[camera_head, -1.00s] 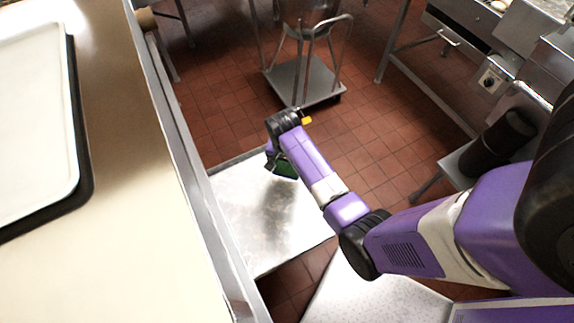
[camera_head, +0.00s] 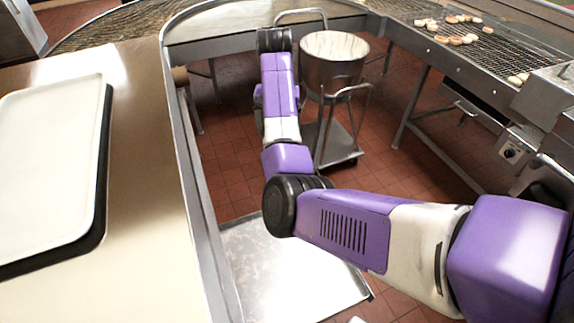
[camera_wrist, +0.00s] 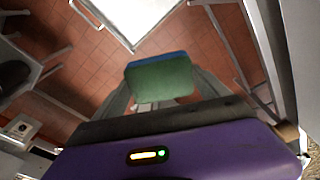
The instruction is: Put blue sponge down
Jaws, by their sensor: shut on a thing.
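The blue sponge (camera_wrist: 160,78) shows in the wrist view as a green block with a blue strip along its far edge. My gripper (camera_wrist: 161,88) is shut on it, with grey fingers at its left and right sides. The sponge is held in the air, with red floor tiles showing beyond it. In the head view my arm reaches forward over the floor, and the sponge and fingertips are hidden behind the wrist.
A cream counter with a white tray (camera_head: 45,165) on a dark mat is at left. A steel bowl (camera_head: 334,58) stands on a wheeled stand ahead. A conveyor (camera_head: 440,45) carrying round buns is at upper right. A low metal surface (camera_head: 275,265) lies below my arm.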

